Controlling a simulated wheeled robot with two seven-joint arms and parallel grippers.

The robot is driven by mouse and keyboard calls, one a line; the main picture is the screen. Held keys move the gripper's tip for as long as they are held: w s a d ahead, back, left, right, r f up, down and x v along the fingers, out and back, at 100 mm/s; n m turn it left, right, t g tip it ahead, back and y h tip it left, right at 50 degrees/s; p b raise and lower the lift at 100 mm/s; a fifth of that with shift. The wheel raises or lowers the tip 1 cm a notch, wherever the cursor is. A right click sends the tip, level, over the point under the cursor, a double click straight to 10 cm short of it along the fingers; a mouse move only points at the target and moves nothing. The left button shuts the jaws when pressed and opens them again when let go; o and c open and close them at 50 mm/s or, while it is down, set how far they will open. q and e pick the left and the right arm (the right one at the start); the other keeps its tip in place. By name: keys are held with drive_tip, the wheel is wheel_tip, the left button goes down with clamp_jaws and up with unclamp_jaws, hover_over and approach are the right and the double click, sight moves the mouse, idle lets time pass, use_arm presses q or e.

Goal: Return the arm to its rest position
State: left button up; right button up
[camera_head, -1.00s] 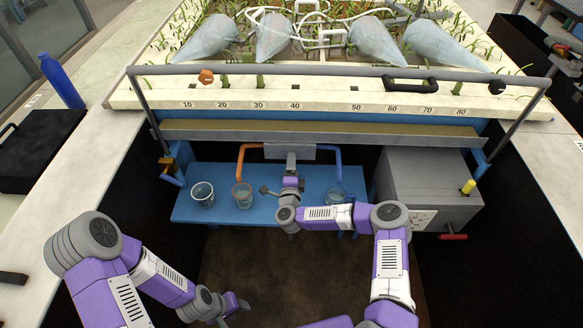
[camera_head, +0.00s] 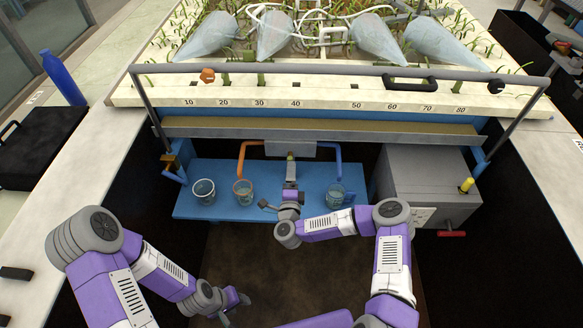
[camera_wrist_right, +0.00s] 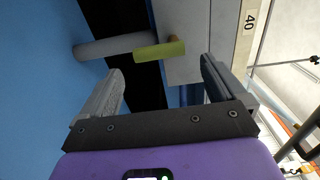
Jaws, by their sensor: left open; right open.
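My right arm reaches in from the right over the blue bench. Its gripper (camera_head: 291,174) points away from me, toward the grey box under the flume's front ledge. In the right wrist view the right gripper (camera_wrist_right: 162,66) is open and its fingers are apart with nothing between them.
The grey box (camera_head: 290,151) has orange and blue pipes. A grey cabinet (camera_head: 425,175) with a red handle (camera_head: 451,233) stands right. The flume's front rail (camera_head: 340,69) runs above. The floor (camera_head: 240,255) is clear.

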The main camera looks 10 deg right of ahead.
drive_tip(key=shift+s+a, duration=0.2)
drive_tip(key=shift+s, duration=0.5)
drive_tip(key=s+a+f+n+g+y, duration=0.6)
drive_tip(key=s+a+f+n+y, duration=0.3)
drive_tip(key=a+n, duration=0.25)
drive_tip(key=s+d+f+n+g, duration=0.1)
drive_tip(key=s+d+n+g, duration=0.1)
drive_tip(key=s, duration=0.5)
drive_tip(key=s+d+f+n+g, duration=0.2)
drive_tip(key=s+g, duration=0.3)
drive_tip(key=s, duration=0.2)
drive_tip(key=s+d+f+n+g, duration=0.1)
drive_tip(key=s+d+n+g, duration=0.1)
drive_tip(key=s, duration=0.6)
drive_tip(key=shift+d+f+n+g, duration=0.25)
drive_tip(key=shift+n+g, duration=0.3)
drive_tip(key=shift+g, duration=0.45)
drive_tip(key=shift+c, duration=0.5)
